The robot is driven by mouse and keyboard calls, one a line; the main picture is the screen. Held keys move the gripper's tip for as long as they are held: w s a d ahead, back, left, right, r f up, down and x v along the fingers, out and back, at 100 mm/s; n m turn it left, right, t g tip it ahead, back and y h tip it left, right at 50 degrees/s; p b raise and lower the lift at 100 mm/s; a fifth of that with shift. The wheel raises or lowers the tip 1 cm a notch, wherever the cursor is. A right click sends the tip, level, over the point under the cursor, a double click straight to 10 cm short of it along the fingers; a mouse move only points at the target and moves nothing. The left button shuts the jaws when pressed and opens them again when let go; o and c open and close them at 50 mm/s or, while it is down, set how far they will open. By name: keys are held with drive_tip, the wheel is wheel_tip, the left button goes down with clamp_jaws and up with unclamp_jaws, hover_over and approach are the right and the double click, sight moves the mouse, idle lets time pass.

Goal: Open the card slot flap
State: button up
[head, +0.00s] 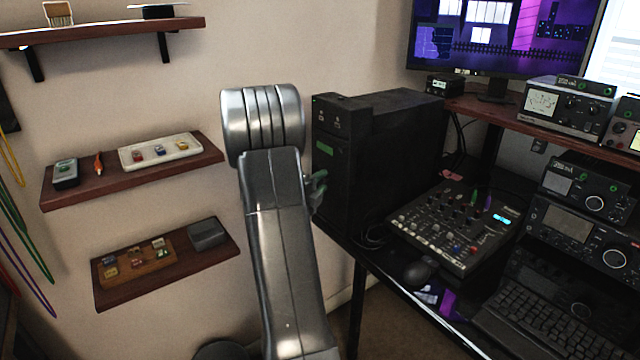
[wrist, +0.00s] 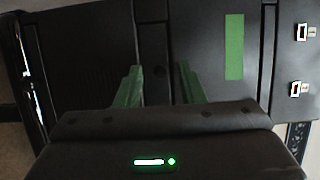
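The black computer tower (head: 380,145) stands on the desk, right of my arm. On its front is a flat green rectangle (head: 324,148), which I take to be the card slot flap; it looks closed, flush with the front. In the wrist view the green flap (wrist: 234,46) is upright, right of my fingers. My gripper (wrist: 160,66) has two green fingers, spread apart with nothing between them, facing the tower front. In the head view my gripper (head: 318,188) is partly hidden behind my arm, below the flap. Contact with the tower cannot be told.
Two small white-framed sockets (wrist: 300,60) lie right of the flap in the wrist view. The mixer (head: 455,228) and mouse (head: 418,272) are on the desk right of the tower. Wall shelves (head: 140,170) with small items are at left. A monitor (head: 490,38) stands behind.

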clamp_jaws()
